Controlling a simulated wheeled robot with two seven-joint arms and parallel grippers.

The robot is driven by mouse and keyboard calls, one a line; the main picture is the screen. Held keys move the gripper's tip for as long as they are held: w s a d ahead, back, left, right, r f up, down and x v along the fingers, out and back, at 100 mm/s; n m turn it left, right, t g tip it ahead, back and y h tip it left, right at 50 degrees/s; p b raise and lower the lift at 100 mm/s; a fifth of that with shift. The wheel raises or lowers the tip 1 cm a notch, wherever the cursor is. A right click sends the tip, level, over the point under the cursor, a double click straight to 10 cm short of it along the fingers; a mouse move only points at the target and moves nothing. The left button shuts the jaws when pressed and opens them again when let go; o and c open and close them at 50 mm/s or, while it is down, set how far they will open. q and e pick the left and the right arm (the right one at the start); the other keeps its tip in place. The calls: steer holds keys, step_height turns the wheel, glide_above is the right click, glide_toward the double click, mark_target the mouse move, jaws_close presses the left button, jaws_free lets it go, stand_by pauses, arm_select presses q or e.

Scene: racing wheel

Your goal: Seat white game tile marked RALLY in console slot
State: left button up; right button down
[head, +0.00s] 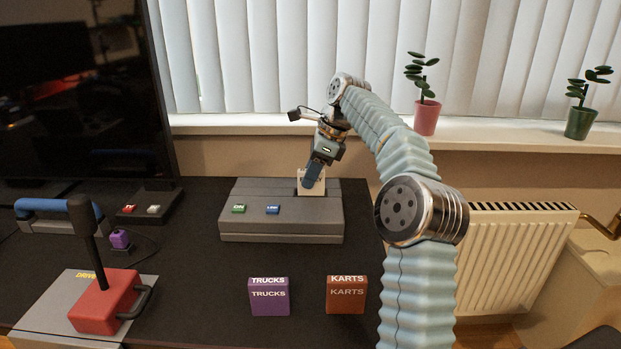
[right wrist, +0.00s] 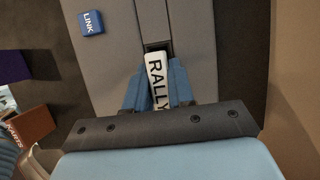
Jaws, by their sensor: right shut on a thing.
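The white RALLY tile (right wrist: 156,78) is held between the blue fingers of my right gripper (right wrist: 157,88), in the right wrist view. In the head view, the tile (head: 312,184) stands upright at the console's back right, with my right gripper (head: 314,168) shut on it from above. The grey console (head: 282,228) lies on the desk. Its dark slot (right wrist: 157,46) shows at the tile's far end in the right wrist view. The tile's lower edge is at the slot, but I cannot tell how deep it sits. My left gripper is not in view.
A purple TRUCKS tile (head: 269,297) and an orange KARTS tile (head: 347,295) stand in front of the console. A red lever base (head: 106,300) is at the left front. A dark screen (head: 75,90) stands at the back left. The desk between the tiles and console is clear.

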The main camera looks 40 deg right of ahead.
steer(key=shift+f, duration=0.5)
steer(key=shift+f, duration=0.1)
steer(key=c, duration=1)
jaws_free()
steer(key=shift+o, duration=0.2)
steer(key=v, duration=0.6)
steer(key=shift+w+d+r, duration=0.1)
steer(key=shift+r, duration=0.15)
steer(key=shift+s+d+r, duration=0.15)
steer(key=shift+s+r, duration=0.15)
steer(key=shift+r, duration=0.25)
